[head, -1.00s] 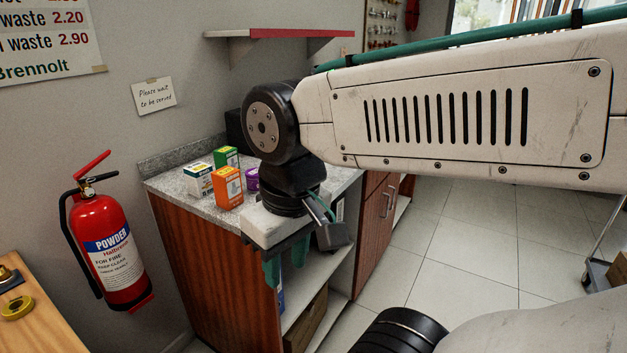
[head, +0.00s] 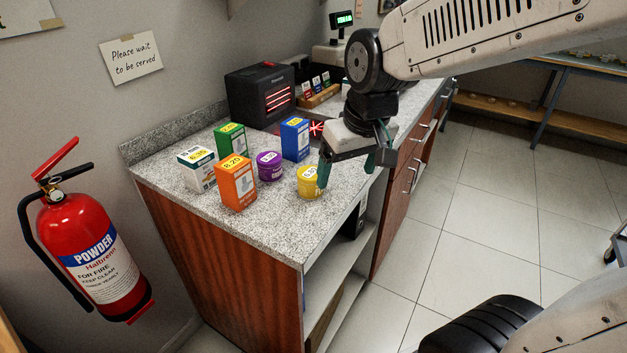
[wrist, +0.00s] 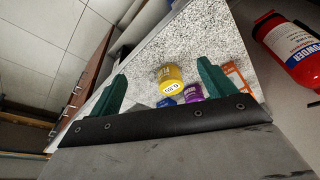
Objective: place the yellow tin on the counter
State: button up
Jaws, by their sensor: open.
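The yellow tin (head: 310,183) stands upright on the speckled grey counter (head: 262,218), near its front edge, with a price label on it. My gripper (head: 350,172) is open, its teal fingers apart, just right of the tin in the head view. The left finger overlaps the tin's edge there; I cannot tell if they touch. In the wrist view the yellow tin (wrist: 171,78) shows between the two fingers (wrist: 163,82) and apart from both in the picture. Nothing is seen held.
On the counter stand a purple tin (head: 269,167) and orange (head: 236,183), white (head: 197,170), green (head: 230,140) and blue (head: 295,139) boxes. A black machine (head: 262,96) stands behind. A fire extinguisher (head: 90,250) hangs at left. The counter's front corner is clear.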

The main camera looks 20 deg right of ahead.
jog(key=t, duration=0.1)
send_near(312, 173)
jog(key=shift+n, duration=0.3)
jog(key=x, duration=0.4)
jog(key=shift+s+a+f, duration=0.15)
jog(key=shift+s+f, duration=0.05)
jog(key=shift+f, duration=0.25)
jog(key=x, duration=0.7)
jog(key=shift+w+f, duration=0.2)
jog(key=shift+w, duration=0.25)
jog(key=shift+t, duration=0.3)
jog(key=c, duration=1.2)
